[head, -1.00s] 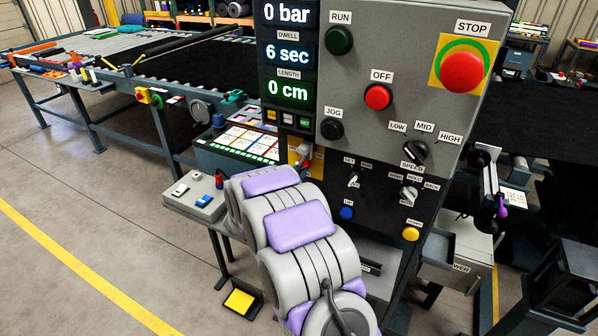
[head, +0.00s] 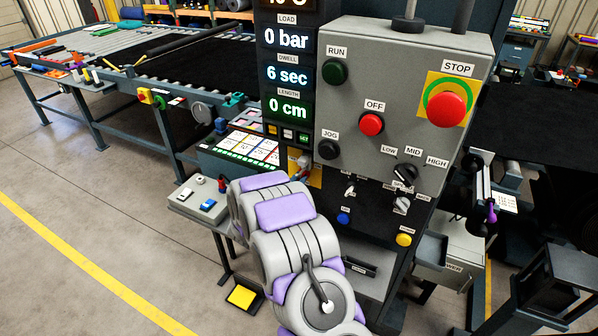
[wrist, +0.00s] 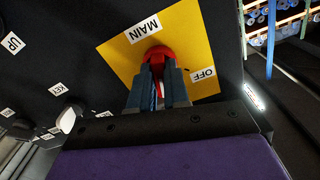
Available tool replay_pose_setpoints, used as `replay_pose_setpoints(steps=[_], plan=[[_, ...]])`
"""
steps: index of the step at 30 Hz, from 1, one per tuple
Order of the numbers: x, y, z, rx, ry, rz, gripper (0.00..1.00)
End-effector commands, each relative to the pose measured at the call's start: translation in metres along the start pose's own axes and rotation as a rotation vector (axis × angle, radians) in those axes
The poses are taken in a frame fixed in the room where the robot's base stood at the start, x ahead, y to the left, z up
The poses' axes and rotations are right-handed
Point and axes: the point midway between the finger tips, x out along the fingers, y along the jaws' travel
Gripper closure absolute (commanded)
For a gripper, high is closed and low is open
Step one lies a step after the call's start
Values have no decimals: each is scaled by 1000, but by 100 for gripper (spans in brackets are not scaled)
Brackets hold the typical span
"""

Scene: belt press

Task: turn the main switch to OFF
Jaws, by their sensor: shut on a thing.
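The main switch shows in the wrist view as a red knob (wrist: 157,54) on a yellow plate (wrist: 118,60) labelled MAIN and OFF. My gripper (wrist: 158,84) is at the knob, its two dark fingers closed around the red handle. A small white mark shows between the fingers. The OFF label (wrist: 203,74) lies to the right of the fingers in the wrist view. The fingers hide much of the handle, so its exact angle is hard to tell. In the head view my arm covers most of the switch and the gripper.
A grey box with small switches (head: 198,201) stands left of my arm. The floor further left is clear.

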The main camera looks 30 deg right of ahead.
Motion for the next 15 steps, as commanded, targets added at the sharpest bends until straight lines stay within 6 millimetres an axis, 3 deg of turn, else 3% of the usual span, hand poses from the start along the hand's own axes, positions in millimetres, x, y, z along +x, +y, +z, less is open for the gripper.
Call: replay_pose_setpoints(steps=[15], plan=[[-1, 2, 0, -498, -10, 2, 100]])
